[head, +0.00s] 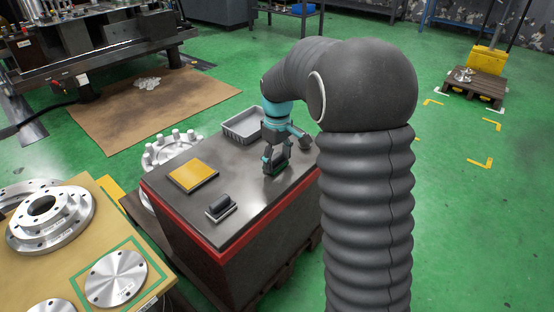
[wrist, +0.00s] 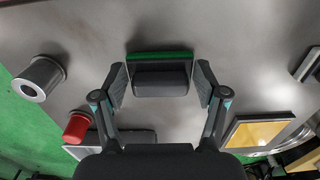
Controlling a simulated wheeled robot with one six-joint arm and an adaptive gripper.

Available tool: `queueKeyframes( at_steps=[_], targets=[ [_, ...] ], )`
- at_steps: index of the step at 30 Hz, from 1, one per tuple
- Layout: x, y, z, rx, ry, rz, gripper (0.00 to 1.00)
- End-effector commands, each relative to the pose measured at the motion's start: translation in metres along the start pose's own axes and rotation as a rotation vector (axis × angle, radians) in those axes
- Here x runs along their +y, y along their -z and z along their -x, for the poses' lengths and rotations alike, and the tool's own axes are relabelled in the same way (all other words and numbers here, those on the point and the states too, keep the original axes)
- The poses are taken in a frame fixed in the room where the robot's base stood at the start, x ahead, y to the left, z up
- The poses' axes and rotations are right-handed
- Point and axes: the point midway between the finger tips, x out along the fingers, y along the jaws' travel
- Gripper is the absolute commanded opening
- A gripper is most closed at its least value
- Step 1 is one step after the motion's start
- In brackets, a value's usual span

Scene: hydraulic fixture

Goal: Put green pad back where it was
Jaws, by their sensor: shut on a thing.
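The green pad (wrist: 160,57) has a green edge and a dark grip block (wrist: 160,80) on it. In the wrist view it sits between the two fingers of my gripper (wrist: 160,88), which are shut on the dark block from both sides. In the head view my gripper (head: 276,160) points down over the dark tabletop with the pad (head: 275,169) low between its fingers. I cannot tell whether the pad touches the tabletop. The fingers and arm partly hide it in the head view.
On the dark table (head: 262,208) are a yellow pad (head: 194,176), a grey pad with a black grip (head: 221,206) and a grey bin (head: 243,126). In the wrist view a metal cup (wrist: 38,78) and a red cylinder (wrist: 77,127) stand at left. The tabletop between is clear.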

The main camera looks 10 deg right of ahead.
Motion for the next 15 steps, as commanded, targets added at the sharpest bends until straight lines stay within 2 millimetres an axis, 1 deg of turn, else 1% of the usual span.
queueKeyframes(
  at_steps=[11, 12, 14, 15],
  targets=[
    [0.0002, -0.0002, -0.0044, 0.001, -0.001, 0.000, 0.33],
    [0.0001, -0.0002, -0.0042, 0.001, -0.001, 0.000, 0.77],
    [0.0001, -0.0001, -0.0038, 0.001, -0.001, 0.000, 0.92],
    [0.0001, -0.0001, -0.0038, 0.001, -0.001, 0.000, 0.97]
  ],
)
